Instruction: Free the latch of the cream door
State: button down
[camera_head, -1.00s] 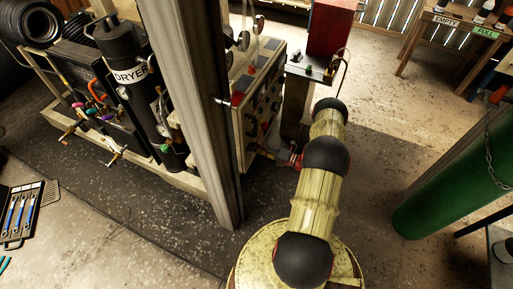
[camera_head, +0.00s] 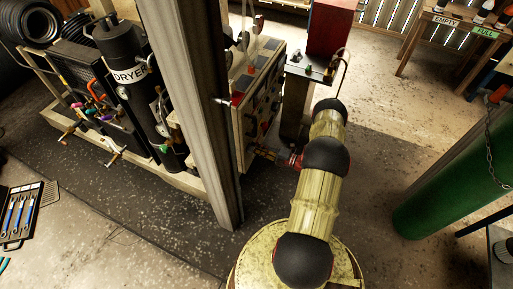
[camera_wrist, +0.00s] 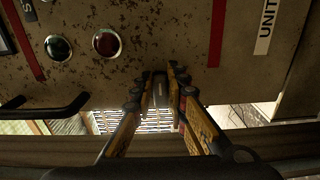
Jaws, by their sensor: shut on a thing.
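The cream door is the worn cream panel (camera_head: 249,122) behind the grey post in the head view. It fills the top of the wrist view (camera_wrist: 150,25), with a green button (camera_wrist: 58,47) and a red button (camera_wrist: 106,42). My gripper (camera_wrist: 166,72) is at the panel's lower edge, its yellow and black fingers close together. A small dark piece (camera_wrist: 160,86), which looks like the latch, sits between them, and the gripper is shut on it. The fingertips hide part of it. In the head view my gripper (camera_head: 262,152) is small, low beside the panel.
A grey post (camera_head: 190,100) stands just left of the panel. The black dryer (camera_head: 130,75) is farther left. A red box (camera_head: 330,30) stands behind my arm, and a green cylinder (camera_head: 450,190) is at the right. A dark bar handle (camera_wrist: 45,108) shows in the wrist view.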

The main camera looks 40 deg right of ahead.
jog(key=c, duration=1.8)
grip_release()
jog(key=shift+o, duration=0.2)
jog(key=v, duration=1.2)
